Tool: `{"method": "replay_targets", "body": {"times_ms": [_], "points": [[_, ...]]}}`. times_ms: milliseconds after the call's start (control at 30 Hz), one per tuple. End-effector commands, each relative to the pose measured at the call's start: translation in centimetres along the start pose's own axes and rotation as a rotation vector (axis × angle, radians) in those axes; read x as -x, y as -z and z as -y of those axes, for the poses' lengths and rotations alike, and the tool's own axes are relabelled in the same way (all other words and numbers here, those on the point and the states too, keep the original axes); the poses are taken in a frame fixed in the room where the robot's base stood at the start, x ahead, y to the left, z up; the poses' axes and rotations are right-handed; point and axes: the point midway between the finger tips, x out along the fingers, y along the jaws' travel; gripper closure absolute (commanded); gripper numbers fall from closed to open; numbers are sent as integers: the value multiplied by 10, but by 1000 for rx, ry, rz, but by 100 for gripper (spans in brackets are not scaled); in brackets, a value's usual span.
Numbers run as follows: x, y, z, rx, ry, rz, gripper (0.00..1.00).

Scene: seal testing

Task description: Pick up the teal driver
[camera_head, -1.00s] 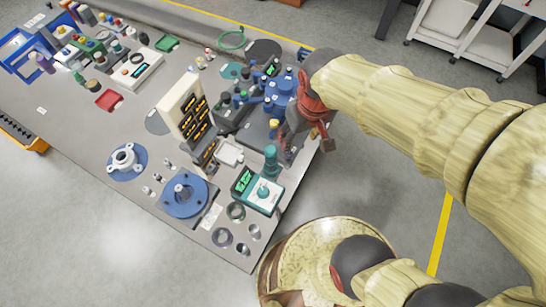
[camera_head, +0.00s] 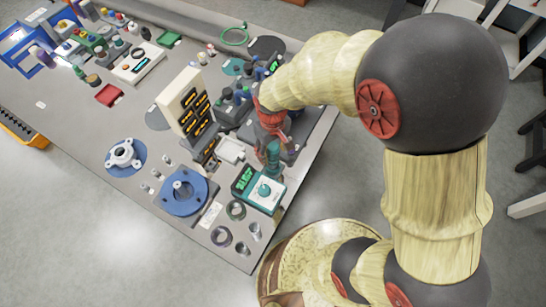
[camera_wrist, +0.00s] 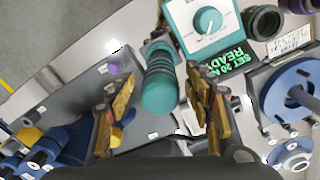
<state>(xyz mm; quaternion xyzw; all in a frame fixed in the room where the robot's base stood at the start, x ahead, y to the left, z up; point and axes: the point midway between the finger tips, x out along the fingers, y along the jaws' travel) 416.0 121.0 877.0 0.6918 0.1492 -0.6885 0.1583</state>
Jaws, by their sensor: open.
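The teal driver (camera_wrist: 160,82) stands upright in a small grey holder (camera_wrist: 156,47). In the wrist view it sits between the two open fingers of my gripper (camera_wrist: 160,90), with a gap visible on each side. In the head view my gripper (camera_head: 272,142) is right over the driver (camera_head: 273,160), whose upper part it hides. I cannot tell how far the fingertips reach down beside the handle.
A teal tester with a green display (camera_head: 262,188) stands close in front of the driver. Grey rings (camera_head: 236,210) and a blue flanged fixture (camera_head: 183,192) lie nearby. A white upright rack (camera_head: 181,100) stands to the left. The table's right edge is close.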

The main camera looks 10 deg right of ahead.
Motion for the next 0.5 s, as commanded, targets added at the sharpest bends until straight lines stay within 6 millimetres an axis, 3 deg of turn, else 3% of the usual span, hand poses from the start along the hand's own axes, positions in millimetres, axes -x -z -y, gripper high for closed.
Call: {"method": "replay_targets", "body": {"times_ms": [200,500], "points": [[-36,-2,2,0,0,4,48],[-40,-2,1,0,0,1,48]]}}
